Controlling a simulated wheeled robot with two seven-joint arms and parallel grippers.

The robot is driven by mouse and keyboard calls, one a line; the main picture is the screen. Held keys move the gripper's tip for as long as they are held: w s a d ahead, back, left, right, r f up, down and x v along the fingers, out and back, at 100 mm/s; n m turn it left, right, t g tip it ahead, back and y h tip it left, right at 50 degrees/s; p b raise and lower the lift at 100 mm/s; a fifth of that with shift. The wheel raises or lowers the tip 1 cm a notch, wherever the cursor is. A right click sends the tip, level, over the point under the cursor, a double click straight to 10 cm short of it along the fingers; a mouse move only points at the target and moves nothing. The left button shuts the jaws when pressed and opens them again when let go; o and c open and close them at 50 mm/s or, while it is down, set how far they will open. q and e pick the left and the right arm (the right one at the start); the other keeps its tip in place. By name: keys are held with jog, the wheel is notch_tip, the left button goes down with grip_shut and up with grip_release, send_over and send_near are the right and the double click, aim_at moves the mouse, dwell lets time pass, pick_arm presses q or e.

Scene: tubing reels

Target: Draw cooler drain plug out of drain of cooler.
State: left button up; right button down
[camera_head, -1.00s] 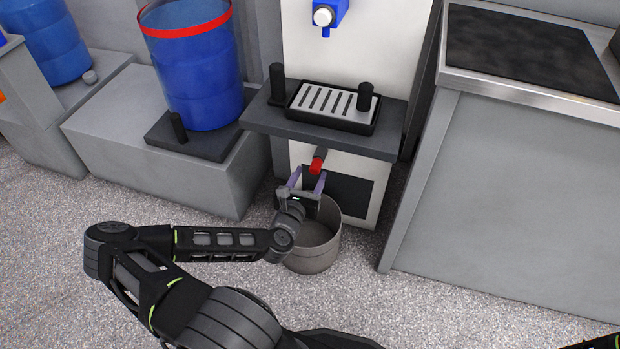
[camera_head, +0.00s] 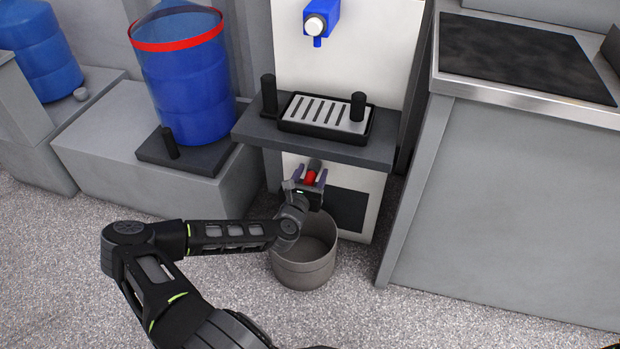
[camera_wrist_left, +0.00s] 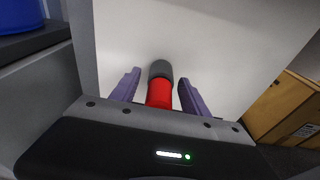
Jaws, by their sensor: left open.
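The red drain plug (camera_head: 311,177) sits at the end of a dark drain stub (camera_head: 314,164) on the white front of the cooler (camera_head: 345,75), below its shelf. In the left wrist view the red plug (camera_wrist_left: 159,93) points toward me, with the dark grey drain (camera_wrist_left: 160,70) behind it. My left gripper (camera_head: 309,176) is open, with one purple finger on each side of the plug. In the left wrist view gaps show between the plug and both fingers of the gripper (camera_wrist_left: 159,88). The near end of the plug is hidden by the gripper body there. My right gripper is not seen.
A grey bucket (camera_head: 305,266) stands on the floor below the drain. A dark shelf (camera_head: 375,152) with a slotted drip tray (camera_head: 325,112) juts out above it. A blue barrel (camera_head: 190,85) stands at left, and a grey counter (camera_head: 500,190) at right.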

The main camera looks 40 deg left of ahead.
pick_arm(q)
jog(key=shift+c, duration=0.4)
grip_shut()
dwell(0.7)
